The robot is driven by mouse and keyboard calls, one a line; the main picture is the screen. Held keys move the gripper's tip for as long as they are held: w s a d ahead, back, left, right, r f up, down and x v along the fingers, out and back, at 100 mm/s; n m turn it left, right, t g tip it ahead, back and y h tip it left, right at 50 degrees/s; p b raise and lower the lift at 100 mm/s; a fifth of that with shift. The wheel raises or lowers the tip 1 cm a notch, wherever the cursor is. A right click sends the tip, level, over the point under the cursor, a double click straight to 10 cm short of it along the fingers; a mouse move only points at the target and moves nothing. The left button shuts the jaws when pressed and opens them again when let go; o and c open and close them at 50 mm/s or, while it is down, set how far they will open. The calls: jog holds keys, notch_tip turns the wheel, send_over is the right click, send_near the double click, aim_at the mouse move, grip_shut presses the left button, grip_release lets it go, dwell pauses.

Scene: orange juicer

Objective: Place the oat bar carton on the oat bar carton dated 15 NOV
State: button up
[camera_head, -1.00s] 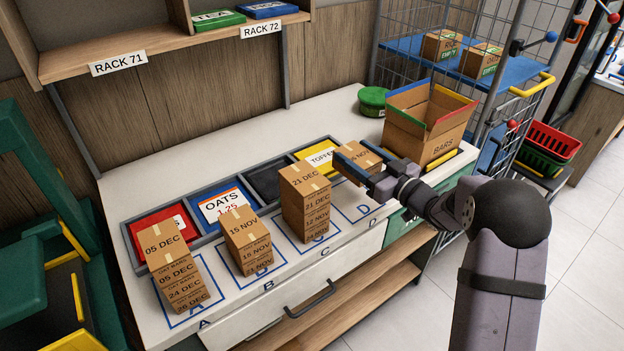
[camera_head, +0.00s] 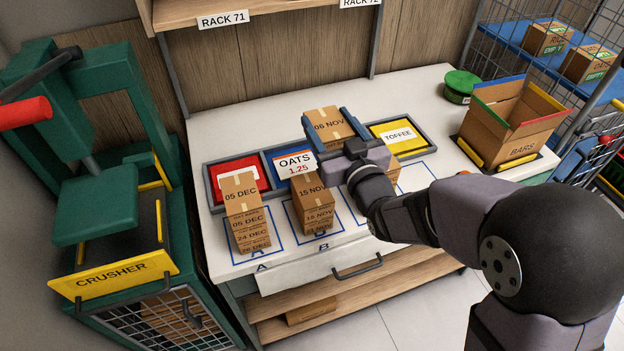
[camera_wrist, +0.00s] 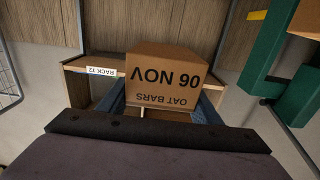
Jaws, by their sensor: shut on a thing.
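My gripper (camera_head: 331,124) is shut on an oat bar carton (camera_head: 327,130) labelled 06 NOV, holding it above the counter. The same carton, with its label upside down, fills the middle of the wrist view (camera_wrist: 165,72) between the fingers. The carton dated 15 NOV (camera_head: 311,190) tops the stack on spot B. In the head view it appears below and slightly left of the held carton, apart from it. My wrist is close to its right side. Another carton stack (camera_head: 393,172) is mostly hidden behind my gripper and arm.
The 05 DEC stack (camera_head: 240,195) stands on spot A, left of B. Red, OATS and TOFFEE (camera_head: 398,136) bins line the counter behind. A BARS box (camera_head: 511,128) stands at right, a green crusher (camera_head: 100,200) at left. The rack shelf (camera_head: 260,12) is above.

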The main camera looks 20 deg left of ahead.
jog(key=p, duration=0.1)
send_over(312, 188)
jog(key=shift+f+p, duration=0.5)
jog(key=shift+f, duration=2.7)
jog(key=shift+f, duration=0.1)
jog(key=shift+f+p, duration=0.35)
jog(key=shift+f, duration=1.4)
jog(key=shift+f, duration=0.25)
jog(key=o, duration=1.2)
jog(key=shift+r, duration=0.15)
